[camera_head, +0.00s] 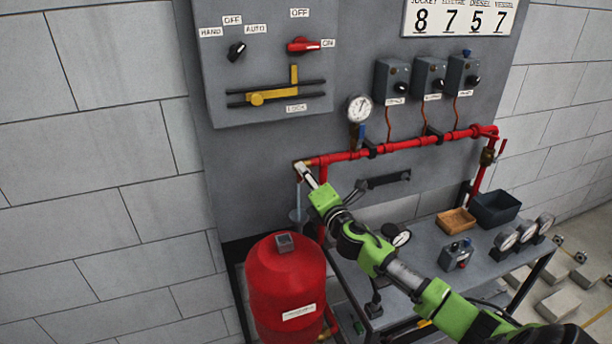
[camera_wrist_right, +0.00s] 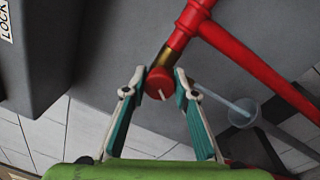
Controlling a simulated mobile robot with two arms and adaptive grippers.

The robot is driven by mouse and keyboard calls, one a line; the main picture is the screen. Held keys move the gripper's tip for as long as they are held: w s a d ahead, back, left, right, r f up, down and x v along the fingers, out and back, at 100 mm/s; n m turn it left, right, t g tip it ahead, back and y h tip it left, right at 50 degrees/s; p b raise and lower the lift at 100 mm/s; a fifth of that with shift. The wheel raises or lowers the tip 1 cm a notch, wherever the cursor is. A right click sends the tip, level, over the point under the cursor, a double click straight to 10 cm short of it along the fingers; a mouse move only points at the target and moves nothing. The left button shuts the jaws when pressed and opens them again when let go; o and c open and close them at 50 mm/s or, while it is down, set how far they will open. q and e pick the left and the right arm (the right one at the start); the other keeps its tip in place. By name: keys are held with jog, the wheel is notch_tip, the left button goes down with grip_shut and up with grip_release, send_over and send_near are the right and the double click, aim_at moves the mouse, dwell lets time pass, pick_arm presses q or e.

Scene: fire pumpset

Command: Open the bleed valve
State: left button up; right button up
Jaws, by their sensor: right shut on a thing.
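The bleed valve shows in the right wrist view as a round red knob (camera_wrist_right: 159,84) with a white line on its face. Its brass body (camera_wrist_right: 178,38) joins the red pipe (camera_wrist_right: 238,60). In the head view the brass end (camera_head: 309,163) sits at the left end of the red pipe (camera_head: 345,156), and my gripper hides the knob. My right gripper (camera_wrist_right: 160,82) has its two fingertips on either side of the knob and is shut on it. It also shows in the head view (camera_head: 302,168). My left gripper is not in view.
A pale tube (camera_wrist_right: 230,104) runs to a grey cup (camera_wrist_right: 243,114) beside the valve. A red tank (camera_head: 285,285) stands below. A grey bench (camera_head: 430,225) carries gauges, a wooden tray (camera_head: 456,221) and a dark bin (camera_head: 495,209). A gauge (camera_head: 359,108) rises from the pipe.

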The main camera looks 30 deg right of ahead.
jog(key=o, duration=1.1)
jog(key=s, duration=0.4)
jog(key=s+a, duration=0.1)
jog(key=s, duration=0.3)
jog(key=s+a, duration=0.1)
jog(key=s, duration=0.2)
jog(key=shift+s+f, duration=0.3)
jog(key=shift+s, duration=0.1)
